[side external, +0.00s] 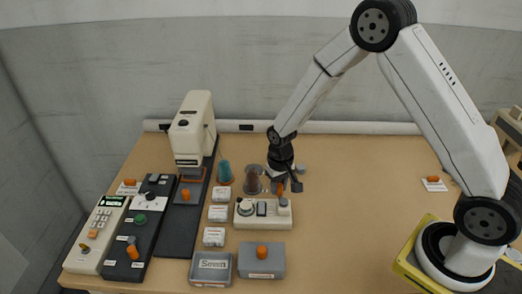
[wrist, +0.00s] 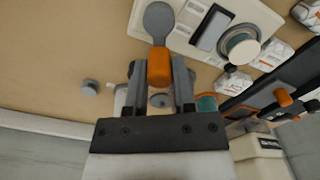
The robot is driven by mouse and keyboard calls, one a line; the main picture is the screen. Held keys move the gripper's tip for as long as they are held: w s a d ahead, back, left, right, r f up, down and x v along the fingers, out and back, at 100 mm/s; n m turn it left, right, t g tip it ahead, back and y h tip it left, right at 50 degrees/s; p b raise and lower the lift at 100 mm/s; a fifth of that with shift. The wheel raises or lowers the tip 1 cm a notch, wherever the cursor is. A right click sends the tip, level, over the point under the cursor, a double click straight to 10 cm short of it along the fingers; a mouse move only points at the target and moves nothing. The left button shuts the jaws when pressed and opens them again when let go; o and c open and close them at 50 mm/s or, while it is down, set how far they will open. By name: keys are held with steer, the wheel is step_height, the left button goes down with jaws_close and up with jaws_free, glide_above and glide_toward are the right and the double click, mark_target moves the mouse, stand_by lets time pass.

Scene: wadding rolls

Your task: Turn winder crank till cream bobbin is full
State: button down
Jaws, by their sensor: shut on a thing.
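The winder (side external: 264,222) is a cream box near the middle of the table, with a dark window on top. Its grey crank (wrist: 158,18) ends in an orange knob (wrist: 159,66). My gripper (wrist: 160,85) is shut on that knob, one finger on each side, on the far side of the winder in the side view. The cream bobbin (wrist: 240,47) sits at the winder's other end, with a pale top and a grey-green band around it; it also shows in the side view (side external: 245,207). How much is wound on it is too small to tell.
A teal spool (side external: 224,173) and a dark red spool (side external: 252,181) stand behind the winder. White packets (side external: 217,214) line its left. A cream machine (side external: 194,130) and control panels stand left. The table to the right is mostly clear.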

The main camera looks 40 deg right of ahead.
steer(key=shift+s+f, duration=0.15)
steer(key=shift+s, duration=0.1)
steer(key=shift+s+d, duration=0.3)
steer(key=shift+d, duration=0.2)
steer(key=shift+c, duration=2.4)
jaws_free()
steer(key=shift+w, duration=0.1)
steer(key=shift+w+r, duration=0.1)
steer(key=shift+r, duration=0.15)
steer(key=shift+r, duration=0.2)
step_height(320, 180, up, 6)
steer(key=shift+r, duration=0.2)
